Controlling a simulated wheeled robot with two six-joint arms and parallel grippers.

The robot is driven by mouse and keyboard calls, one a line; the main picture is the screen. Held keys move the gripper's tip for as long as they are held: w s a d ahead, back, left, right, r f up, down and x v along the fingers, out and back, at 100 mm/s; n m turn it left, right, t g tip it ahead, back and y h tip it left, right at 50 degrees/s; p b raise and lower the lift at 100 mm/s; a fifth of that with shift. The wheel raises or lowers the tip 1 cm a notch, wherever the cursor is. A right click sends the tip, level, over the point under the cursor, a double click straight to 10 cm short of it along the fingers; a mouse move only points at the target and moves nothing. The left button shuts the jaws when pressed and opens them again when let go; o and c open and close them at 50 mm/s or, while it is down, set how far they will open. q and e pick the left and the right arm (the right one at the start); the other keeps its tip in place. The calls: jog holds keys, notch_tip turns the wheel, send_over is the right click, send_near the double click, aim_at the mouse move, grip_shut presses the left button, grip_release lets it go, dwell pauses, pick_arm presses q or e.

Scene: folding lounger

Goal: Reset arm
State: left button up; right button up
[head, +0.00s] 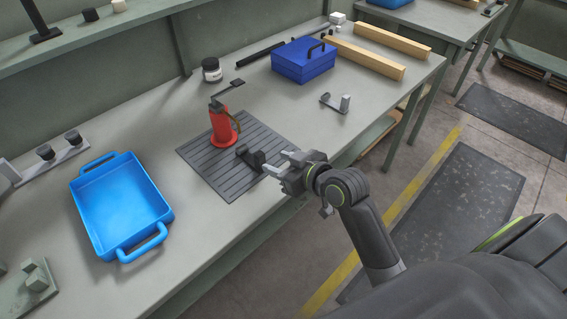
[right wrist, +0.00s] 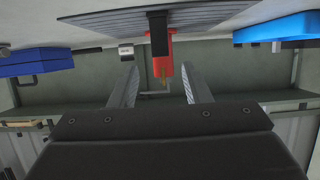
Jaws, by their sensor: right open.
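My right gripper (head: 279,162) reaches in over the front edge of the workbench, at the right side of a dark ribbed mat. Its two fingers are apart and nothing shows between them; they also show in the right wrist view (right wrist: 160,78). A small black block (head: 249,157) stands on the mat just left of the fingertips. Behind it a red flanged cylinder (head: 221,127) stands upright on the mat (head: 213,185), with a dark lever on top. In the right wrist view, the red cylinder (right wrist: 163,65) lies beyond the fingers, partly behind the black block (right wrist: 158,34). My left gripper is not visible.
A blue tray (head: 120,202) with two handles is left of the mat. A blue toolbox (head: 303,63), wooden bars (head: 365,56), a small grey bracket (head: 336,102) and a dark jar (head: 211,70) stand farther back. The bench front between tray and mat is clear.

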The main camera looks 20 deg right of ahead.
jog(key=shift+s+d+r, duration=0.15)
jog(key=shift+s+r, duration=0.05)
jog(key=shift+s, duration=0.3)
jog(key=s+d+f+m+g+h, duration=0.2)
jog(key=s+d+f+g, duration=0.15)
jog(key=s, duration=0.55)
jog(key=s+d+f+m+g+h, duration=0.1)
jog(key=s+d+f+g+h, duration=0.2)
jog(key=s, duration=0.6)
jog(key=s+d+f+m+g+h, duration=0.1)
jog(key=s+d+f+m+g, duration=0.15)
jog(key=s+f, duration=0.4)
notch_tip(320, 180, down, 25)
jog(key=s+d+g, duration=0.1)
jog(key=s+d, duration=0.1)
jog(key=s, duration=0.1)
jog(key=s+a+f+g, duration=0.1)
jog(key=s+f, duration=1.2)
jog(key=s, duration=0.1)
jog(key=shift+a+f+n+g+p, duration=0.3)
jog(key=shift+f+n+p, duration=0.05)
jog(key=shift+f+n, duration=0.1)
